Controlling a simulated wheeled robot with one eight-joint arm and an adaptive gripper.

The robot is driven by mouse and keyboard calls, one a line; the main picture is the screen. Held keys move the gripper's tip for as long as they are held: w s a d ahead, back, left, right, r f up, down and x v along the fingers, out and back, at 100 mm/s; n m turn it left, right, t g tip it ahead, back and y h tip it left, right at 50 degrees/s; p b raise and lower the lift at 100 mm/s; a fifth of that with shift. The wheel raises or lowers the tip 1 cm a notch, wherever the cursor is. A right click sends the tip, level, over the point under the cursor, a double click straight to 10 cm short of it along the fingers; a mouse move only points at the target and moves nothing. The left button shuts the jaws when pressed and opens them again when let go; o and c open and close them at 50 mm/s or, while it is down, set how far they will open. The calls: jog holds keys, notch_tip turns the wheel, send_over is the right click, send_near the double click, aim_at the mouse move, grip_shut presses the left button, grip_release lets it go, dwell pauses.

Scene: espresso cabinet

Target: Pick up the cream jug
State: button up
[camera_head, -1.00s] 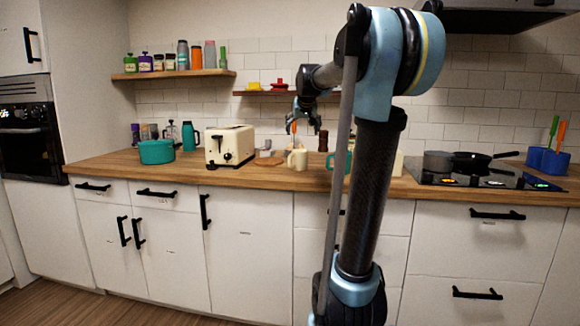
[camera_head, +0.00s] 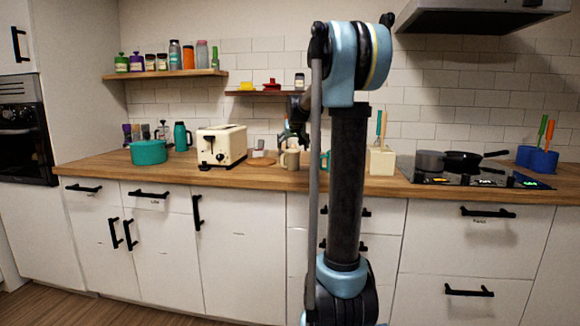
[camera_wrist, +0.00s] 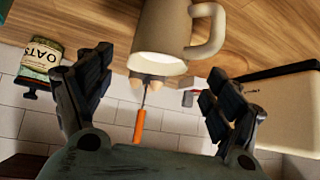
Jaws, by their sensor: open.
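The cream jug (camera_head: 291,159) stands on the wooden counter, to the right of the toaster. In the wrist view the jug (camera_wrist: 162,28) appears upside down at the top centre, with its open rim toward me and its handle on the right. My gripper (camera_wrist: 158,68) is open, with one finger on each side of the picture and the jug's rim seen between and just beyond the fingertips. Nothing is held. In the head view my gripper (camera_head: 293,137) is just above the jug, partly hidden by my arm.
A cream toaster (camera_head: 221,146) stands left of the jug, with a teal pot (camera_head: 149,152) farther left. A cream utensil holder (camera_head: 381,161) stands to the right, then the stove with a grey pot (camera_head: 430,161).

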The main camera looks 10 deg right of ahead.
aim_at(289, 161)
jog(key=shift+x, duration=2.6)
jog(key=shift+s+d, duration=0.1)
jog(key=c, duration=1.7)
